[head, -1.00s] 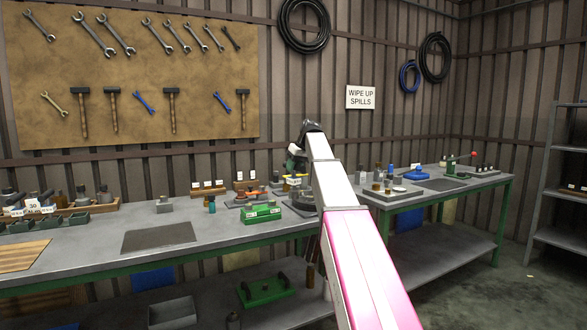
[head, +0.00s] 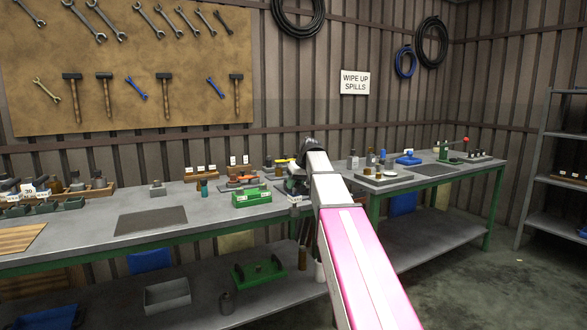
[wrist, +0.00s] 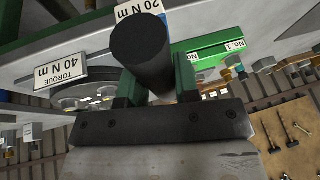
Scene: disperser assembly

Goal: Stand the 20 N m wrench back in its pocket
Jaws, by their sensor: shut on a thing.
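In the wrist view my gripper (wrist: 152,88) has its green fingers on either side of a thick black cylindrical handle (wrist: 141,50), which I take to be the wrench. The handle points toward the camera and hides what lies behind it. A white "20 N m" label (wrist: 139,10) shows just beyond the handle; I cannot tell what it is fixed to. A "TORQUE 40 N m" label (wrist: 61,77) is to the left. In the head view my arm hides the gripper and the wrench. The pocket cannot be made out.
A green block (head: 251,196) marked No. 1 sits on the grey bench (head: 95,235), left of my arm. A dark mat (head: 150,220) lies farther left. The lower shelf holds a green tray (head: 258,272) and a grey bin (head: 167,294). Small bottles and fixtures crowd the bench's back.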

